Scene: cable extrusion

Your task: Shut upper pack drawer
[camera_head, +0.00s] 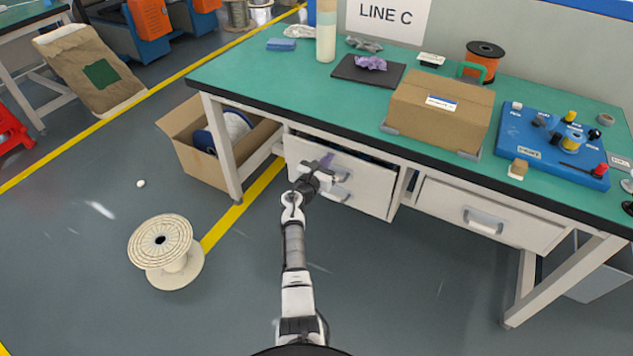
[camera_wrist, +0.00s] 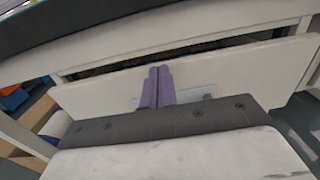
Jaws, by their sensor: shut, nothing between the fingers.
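The upper pack drawer (camera_head: 365,178) is in the white unit under the left half of the green bench. Its front stands out a little, with a dark gap along its top edge in the head view. In the wrist view the pale drawer front (camera_wrist: 240,75) spans the picture, with a dark opening above it. My gripper (camera_head: 326,160) is at the left part of this front. Its purple fingers (camera_wrist: 157,87) are together and empty, pointing at the front. I cannot tell whether they touch it. My arm hides part of the front and its grey handle (camera_head: 341,192).
The bench (camera_head: 320,80) overhangs the drawer; a cardboard box (camera_head: 440,108) stands on it. A second drawer (camera_head: 490,213) is to the right. An open carton (camera_head: 185,135) stands left of the unit. A cable spool (camera_head: 166,250) is on the floor. Floor right of my arm is clear.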

